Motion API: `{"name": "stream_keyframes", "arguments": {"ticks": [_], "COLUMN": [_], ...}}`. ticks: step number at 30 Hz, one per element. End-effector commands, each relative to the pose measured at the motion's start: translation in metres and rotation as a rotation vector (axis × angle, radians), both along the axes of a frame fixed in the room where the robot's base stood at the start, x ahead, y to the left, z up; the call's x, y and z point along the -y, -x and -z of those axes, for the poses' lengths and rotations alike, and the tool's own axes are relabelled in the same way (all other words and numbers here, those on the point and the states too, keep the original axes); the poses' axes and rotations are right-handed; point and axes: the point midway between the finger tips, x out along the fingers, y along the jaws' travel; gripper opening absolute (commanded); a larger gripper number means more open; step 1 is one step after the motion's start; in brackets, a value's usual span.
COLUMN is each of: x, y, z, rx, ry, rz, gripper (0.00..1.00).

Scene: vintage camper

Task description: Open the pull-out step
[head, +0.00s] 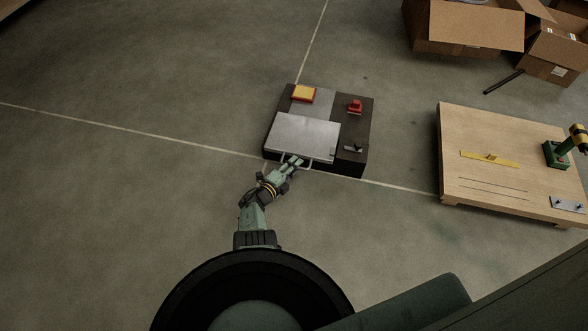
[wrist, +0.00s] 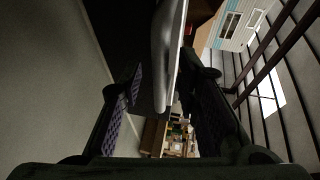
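The pull-out step appears as a silver plate (head: 306,136) at the front left of a low dark box (head: 352,130) in the head view. A thin light handle (head: 309,164) runs along the front edge of the plate. My gripper (head: 292,161) is at the left part of this handle. In the wrist view, my gripper (wrist: 168,92) has its fingers apart, with a grey bar, which looks like the handle (wrist: 162,75), between them. A gap shows between the bar and the left finger. Contact with the right finger cannot be told. The head view is too small to show the grip.
An orange-yellow block (head: 303,93) and a red part (head: 355,106) sit on the box, with a small metal latch (head: 353,148) at its front right. A wooden board with tools (head: 480,180) lies to the right. Cardboard boxes (head: 468,30) stand at the back right. The floor left is clear.

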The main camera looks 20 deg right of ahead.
Motion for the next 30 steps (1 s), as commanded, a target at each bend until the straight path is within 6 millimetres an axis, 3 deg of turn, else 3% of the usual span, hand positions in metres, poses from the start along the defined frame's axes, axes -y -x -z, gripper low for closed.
{"name": "stream_keyframes", "arguments": {"ticks": [8,21,30], "x": [0.0007,0.0006,0.0006], "y": [-0.0002,0.0000,0.0000], "z": [-0.0001,0.0000,0.0001], "rx": [0.000,0.000,0.000], "ry": [0.000,0.000,0.000], "rz": [0.000,0.000,0.000], "gripper": [0.28,0.00,0.00]}}
